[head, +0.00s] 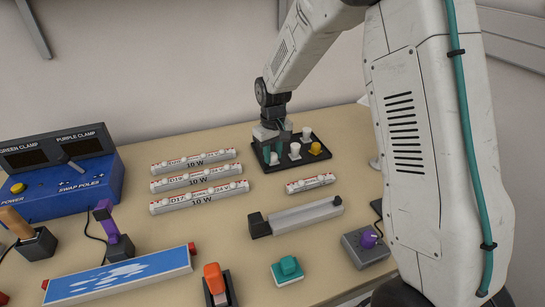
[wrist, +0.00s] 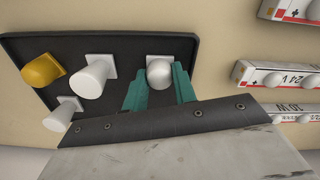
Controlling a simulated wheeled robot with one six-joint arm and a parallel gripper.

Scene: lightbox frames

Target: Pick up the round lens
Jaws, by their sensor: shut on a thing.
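The round lens (wrist: 160,72), a whitish ball on a square white base, sits between the two teal fingers of my gripper (wrist: 159,88) in the wrist view. The fingers are shut on it from both sides. It is over the right part of the black tray (wrist: 122,68); I cannot tell whether it still touches the tray. In the head view my gripper (head: 270,156) is low over the left part of the tray (head: 284,166), and the lens is hidden there.
A yellow lens (wrist: 42,70) and two white lenses, one large (wrist: 92,77) and one smaller (wrist: 62,113), stand on the tray. Light bars (head: 200,197) lie left of it and a short one (head: 310,184) in front. A grey fixture (head: 295,218) lies nearer.

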